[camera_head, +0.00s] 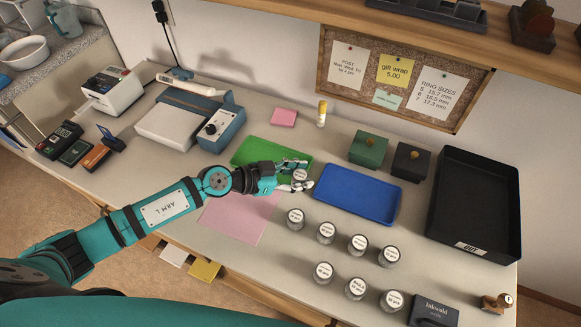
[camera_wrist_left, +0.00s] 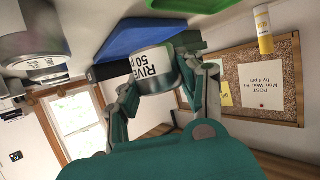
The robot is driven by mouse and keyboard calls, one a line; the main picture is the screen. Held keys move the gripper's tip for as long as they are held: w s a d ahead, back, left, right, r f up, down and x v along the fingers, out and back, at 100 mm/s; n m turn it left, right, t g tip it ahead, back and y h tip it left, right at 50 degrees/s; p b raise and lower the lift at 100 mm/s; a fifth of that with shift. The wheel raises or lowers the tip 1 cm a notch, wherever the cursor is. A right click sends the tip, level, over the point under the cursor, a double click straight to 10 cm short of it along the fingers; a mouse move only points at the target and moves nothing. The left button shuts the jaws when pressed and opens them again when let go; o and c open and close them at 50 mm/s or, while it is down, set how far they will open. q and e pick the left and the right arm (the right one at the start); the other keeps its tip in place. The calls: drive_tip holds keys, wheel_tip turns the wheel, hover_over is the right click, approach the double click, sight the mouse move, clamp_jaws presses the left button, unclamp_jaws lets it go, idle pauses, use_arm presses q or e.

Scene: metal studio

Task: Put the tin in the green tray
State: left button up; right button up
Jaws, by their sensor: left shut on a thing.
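A small round tin (camera_head: 300,175) with a white label is between the fingers of my left gripper (camera_head: 296,177). The left wrist view shows the tin (camera_wrist_left: 155,70) up close, clasped on both sides by the fingers (camera_wrist_left: 165,85). The green tray (camera_head: 248,150) lies on the table behind my left gripper, partly hidden by it. In the left wrist view an edge of the green tray (camera_wrist_left: 140,12) shows at the top. In the head view the tin is beyond the right end of the green tray, near the blue tray. My right gripper is not in view.
A blue tray (camera_head: 357,195) lies just right of the tin. Several similar tins (camera_head: 326,232) stand in front of it. A pink sheet (camera_head: 240,217) lies under my left arm. A black tray (camera_head: 475,205) and two small boxes (camera_head: 368,150) are farther right. A yellow glue stick (camera_head: 321,114) stands behind.

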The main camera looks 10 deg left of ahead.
use_arm(q)
drive_tip(key=w+a, duration=0.1)
drive_tip(key=w, duration=0.1)
drive_tip(key=w+a+b, duration=0.1)
drive_tip(key=w, duration=0.1)
drive_tip(key=w+a+b, duration=0.1)
drive_tip(key=w, duration=0.2)
drive_tip(key=shift+w+a+f, duration=0.1)
drive_tip(key=shift+f, duration=0.25)
wheel_tip(320, 180, down, 3)
drive_tip(key=shift+b, duration=0.45)
drive_tip(key=shift+f, duration=0.15)
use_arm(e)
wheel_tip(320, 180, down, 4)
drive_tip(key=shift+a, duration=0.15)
use_arm(q)
drive_tip(key=shift+f, duration=0.1)
drive_tip(key=o, duration=1.1)
drive_tip(key=shift+f, duration=0.15)
drive_tip(key=shift+o, duration=0.2)
